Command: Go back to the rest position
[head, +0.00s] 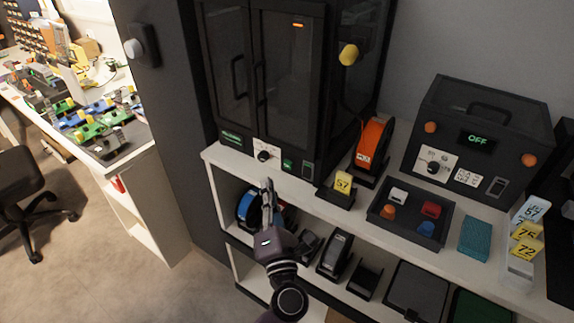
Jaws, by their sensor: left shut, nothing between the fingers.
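My left gripper (267,191) is shut and empty. It points up the picture, in front of the edge of the white shelf unit (228,154), just below a dial on the black cabinet. The gripper and its wrist hide part of the lower shelf and part of a blue spool (243,206). My right gripper does not show in the head view.
A black double-door cabinet (290,80) and a black box reading OFF (478,140) stand on the unit. Between them are an orange spool (372,143) and a tray (383,217) of small parts. A cluttered workbench (135,150) and an office chair (22,190) are left, with bare floor below.

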